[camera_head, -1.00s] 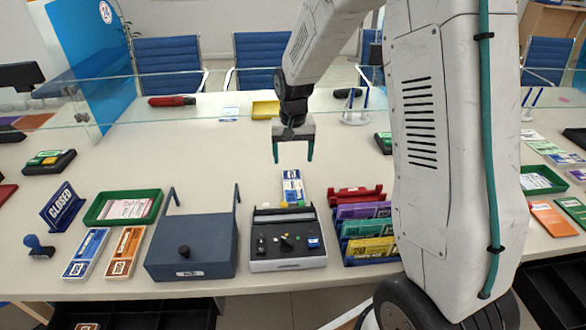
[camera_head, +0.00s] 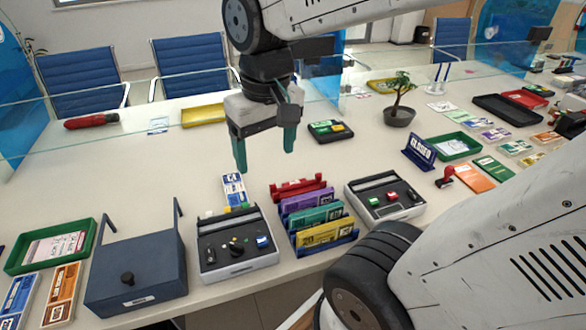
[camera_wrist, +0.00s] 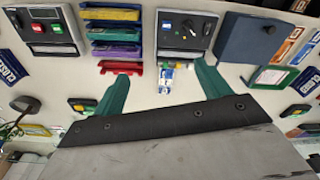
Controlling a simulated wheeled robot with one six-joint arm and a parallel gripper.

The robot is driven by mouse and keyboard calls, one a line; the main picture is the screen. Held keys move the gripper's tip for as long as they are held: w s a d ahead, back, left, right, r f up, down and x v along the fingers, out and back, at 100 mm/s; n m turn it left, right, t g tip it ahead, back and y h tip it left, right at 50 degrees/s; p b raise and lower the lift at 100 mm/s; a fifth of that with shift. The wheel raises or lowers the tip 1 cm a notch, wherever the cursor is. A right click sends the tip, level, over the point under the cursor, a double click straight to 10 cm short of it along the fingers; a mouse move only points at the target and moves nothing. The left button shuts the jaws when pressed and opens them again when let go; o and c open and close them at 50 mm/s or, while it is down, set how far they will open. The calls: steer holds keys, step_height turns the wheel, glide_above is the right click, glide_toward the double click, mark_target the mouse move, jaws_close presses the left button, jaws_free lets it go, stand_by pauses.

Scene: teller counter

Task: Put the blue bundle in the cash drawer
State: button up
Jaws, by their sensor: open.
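A blue-and-white bundle (camera_head: 234,188) lies on the counter behind the grey-and-black machine. It also shows in the wrist view (camera_wrist: 165,78), between my fingers in the picture. My gripper (camera_head: 265,158) is open and empty above the counter, apart from that bundle. Its green fingers also show in the wrist view (camera_wrist: 158,88). Another blue-and-white bundle (camera_head: 17,300) lies at the far left beside an orange bundle (camera_head: 62,295). A blue-grey box (camera_head: 140,265) with a black knob and two upright arms stands left of the machine; its inside is hidden.
A second machine (camera_head: 385,195), a plant (camera_head: 399,105) and a CLOSED sign (camera_head: 420,152) are to the right. A green tray (camera_head: 50,245) is left. Counter behind the box is clear.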

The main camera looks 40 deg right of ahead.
steer(key=s, duration=0.6)
steer(key=shift+s+a+n, duration=0.25)
steer(key=shift+s+n, duration=0.05)
steer(key=shift+n, duration=0.1)
steer(key=shift+o, duration=0.4)
steer(key=shift+s, duration=0.3)
steer(key=m+g, duration=0.1)
steer(key=m, duration=0.3)
glide_above(235, 190)
steer(key=f, duration=2.1)
steer(key=shift+s+a, duration=0.15)
steer(key=shift+s, duration=0.1)
step_height(235, 190, down, 8)
steer(key=shift+w+r, duration=0.1)
steer(key=shift+w, duration=0.05)
steer(key=c, duration=1.2)
